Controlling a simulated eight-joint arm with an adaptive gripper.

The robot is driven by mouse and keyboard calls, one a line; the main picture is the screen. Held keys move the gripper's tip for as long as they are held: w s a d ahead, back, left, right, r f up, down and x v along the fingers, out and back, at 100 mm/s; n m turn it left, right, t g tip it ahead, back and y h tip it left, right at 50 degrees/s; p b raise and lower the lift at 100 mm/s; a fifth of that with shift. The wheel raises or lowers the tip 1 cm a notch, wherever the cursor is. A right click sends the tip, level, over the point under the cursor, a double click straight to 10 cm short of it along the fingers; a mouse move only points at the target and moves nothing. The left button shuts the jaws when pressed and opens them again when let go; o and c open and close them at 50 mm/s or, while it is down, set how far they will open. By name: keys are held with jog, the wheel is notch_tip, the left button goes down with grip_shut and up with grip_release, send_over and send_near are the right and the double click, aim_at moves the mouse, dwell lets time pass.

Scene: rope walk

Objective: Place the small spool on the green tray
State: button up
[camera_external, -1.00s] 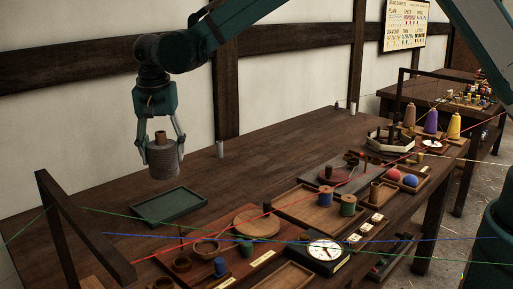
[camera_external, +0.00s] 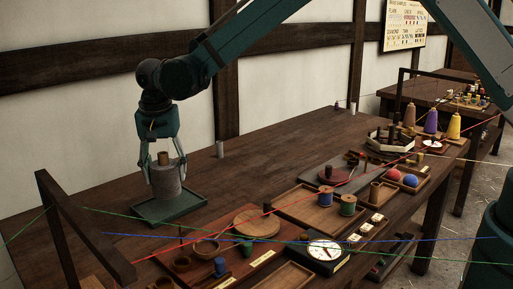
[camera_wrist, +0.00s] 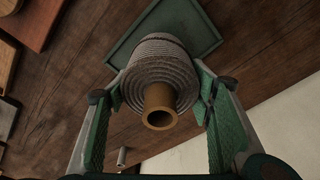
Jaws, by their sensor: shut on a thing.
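My gripper (camera_external: 166,170) is shut on a spool (camera_external: 166,184) wound with grey cord on a tan core. The spool is upright, over the middle of the green tray (camera_external: 143,214). In the external view its lower end overlaps the tray, and I cannot tell whether it touches the tray floor. In the wrist view the fingers clasp the spool (camera_wrist: 157,62) from both sides, with the tan core end toward the camera. The green tray (camera_wrist: 207,37) shows behind it; part of the tray is hidden by the spool.
A round wooden board (camera_external: 257,222), small bowls (camera_external: 206,247) and a dial scale (camera_external: 325,250) stand to the right of the tray. A dark wooden frame (camera_external: 80,225) stands at the left. Coloured strings cross the front. The table behind the tray is mostly clear.

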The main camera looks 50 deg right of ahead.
aim_at(163, 154)
jog(key=shift+f, duration=1.8)
jog(key=shift+f, duration=0.15)
jog(key=o, duration=1.1)
jog(key=shift+c, duration=0.2)
jog(key=r, duration=0.4)
jog(key=s+a+r, duration=0.1)
jog(key=r, duration=0.7)
jog(key=shift+s+a, duration=0.15)
jog(key=shift+r, duration=0.15)
